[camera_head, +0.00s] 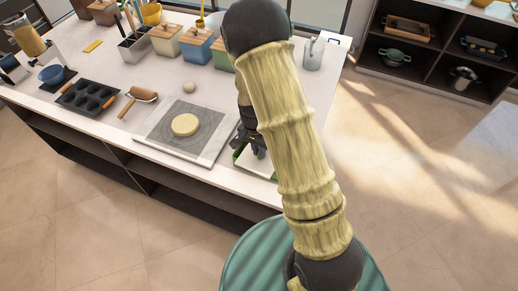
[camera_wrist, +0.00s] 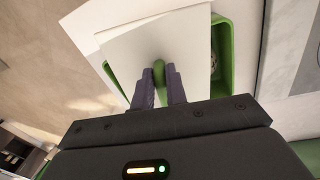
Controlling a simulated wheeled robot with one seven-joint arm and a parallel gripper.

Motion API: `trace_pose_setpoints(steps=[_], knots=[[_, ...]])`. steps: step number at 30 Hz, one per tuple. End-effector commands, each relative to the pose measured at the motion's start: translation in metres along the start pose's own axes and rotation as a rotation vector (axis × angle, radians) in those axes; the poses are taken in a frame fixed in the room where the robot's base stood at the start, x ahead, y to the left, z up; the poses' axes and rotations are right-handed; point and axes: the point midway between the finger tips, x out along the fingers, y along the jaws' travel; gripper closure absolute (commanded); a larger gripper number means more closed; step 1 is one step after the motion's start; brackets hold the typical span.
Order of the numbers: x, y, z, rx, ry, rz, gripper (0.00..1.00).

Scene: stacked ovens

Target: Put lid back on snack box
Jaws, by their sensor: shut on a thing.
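The lid (camera_wrist: 135,45) is a flat white panel with a green knob (camera_wrist: 159,70), seen in the wrist view. My gripper (camera_wrist: 160,88) is shut on that knob. The green snack box (camera_wrist: 225,62) lies behind the lid; the lid is turned and offset against it, so part of its open inside shows at the right. A green edge also shows at the lid's lower left. I cannot tell whether the lid touches the rim. In the head view my gripper (camera_head: 250,143) is at the counter's front edge over the box, mostly hidden by my arm.
The white counter (camera_head: 75,125) holds a grey board (camera_head: 160,142) with a round of dough (camera_head: 185,124), a rolling pin (camera_head: 140,97), a dark muffin tin (camera_head: 85,98) and several canisters at the back. A silvery jug (camera_head: 313,55) stands to the right of my arm.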

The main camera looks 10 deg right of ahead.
Motion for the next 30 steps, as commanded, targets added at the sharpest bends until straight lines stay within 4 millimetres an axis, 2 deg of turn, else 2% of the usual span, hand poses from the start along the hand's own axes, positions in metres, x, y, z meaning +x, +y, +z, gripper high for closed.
trace_pose_setpoints(steps=[30], knots=[[-0.0015, -0.007, 0.0013, 0.0, 0.0, 0.0, 1.0]])
